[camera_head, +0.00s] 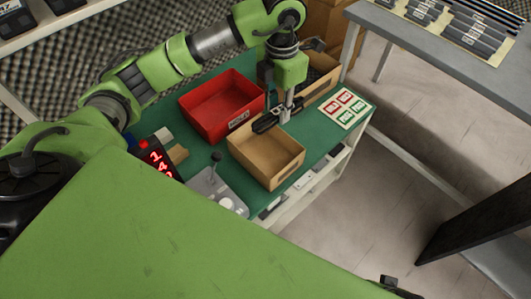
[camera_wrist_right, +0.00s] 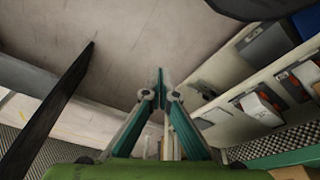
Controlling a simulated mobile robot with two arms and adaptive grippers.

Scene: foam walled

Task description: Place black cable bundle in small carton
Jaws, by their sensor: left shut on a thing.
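My left gripper (camera_head: 285,112) points down over the back edge of the small carton (camera_head: 283,172), an open, empty-looking brown box on the green bench. It is shut on the black cable bundle (camera_head: 265,122), a dark elongated bundle that shows on both sides of the fingers. The bundle overlaps the carton's back rim in the head view; whether it touches the rim I cannot tell. My right gripper (camera_wrist_right: 160,85) shows in the right wrist view with its teal fingers meeting at the tips and nothing between them, away from the carton.
A red bin (camera_head: 215,112) stands left of the carton. A second brown box (camera_head: 325,83) is behind my left gripper. A card with red and green squares (camera_head: 345,107) lies at right. A red-digit display (camera_head: 158,160) and a grey fixture (camera_head: 218,188) stand at the left front.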

